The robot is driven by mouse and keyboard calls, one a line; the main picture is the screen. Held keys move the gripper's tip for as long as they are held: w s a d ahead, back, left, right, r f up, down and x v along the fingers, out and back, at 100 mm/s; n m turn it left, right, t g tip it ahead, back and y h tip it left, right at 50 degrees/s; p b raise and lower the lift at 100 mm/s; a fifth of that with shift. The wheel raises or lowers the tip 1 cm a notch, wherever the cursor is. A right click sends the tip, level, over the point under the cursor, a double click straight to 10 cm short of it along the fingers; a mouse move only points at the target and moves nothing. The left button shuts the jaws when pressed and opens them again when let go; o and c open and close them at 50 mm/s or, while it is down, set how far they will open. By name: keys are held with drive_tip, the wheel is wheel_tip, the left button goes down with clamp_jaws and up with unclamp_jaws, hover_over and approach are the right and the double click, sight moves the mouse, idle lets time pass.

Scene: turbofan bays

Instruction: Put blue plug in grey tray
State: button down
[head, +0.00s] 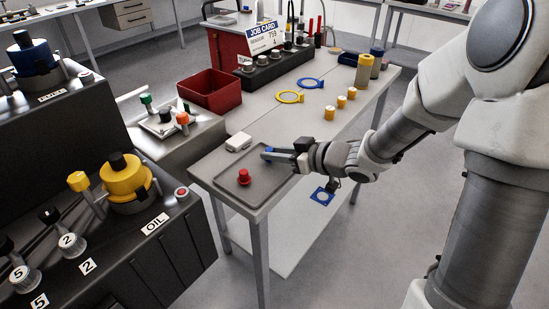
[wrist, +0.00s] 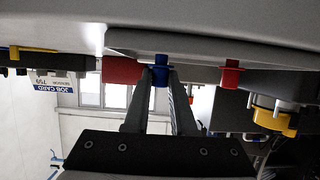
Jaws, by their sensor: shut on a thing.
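My gripper (head: 268,154) is shut on the blue plug (wrist: 160,72), which sits between the fingertips in the wrist view. In the head view the gripper is over the far part of the grey tray (head: 264,179), and the fingers largely hide the plug. The tray's edge (wrist: 205,46) shows close to the plug in the wrist view; I cannot tell whether they touch. A red plug (head: 244,177) stands upright in the tray's near left part, apart from my gripper, and also shows in the wrist view (wrist: 231,74).
A red bin (head: 210,89), yellow ring (head: 290,97), blue ring (head: 311,83) and several yellow plugs stand further along the bench. Dark engine panels with a yellow cap (head: 124,180) are at left. The tray's middle is clear.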

drive_tip(key=shift+f, duration=0.1)
drive_tip(key=shift+f, duration=0.15)
drive_tip(key=c, duration=0.8)
unclamp_jaws()
drive_tip(key=shift+o, duration=0.2)
drive_tip(key=p+v, duration=0.3)
drive_tip(key=v, duration=0.9)
drive_tip(key=shift+p, duration=0.3)
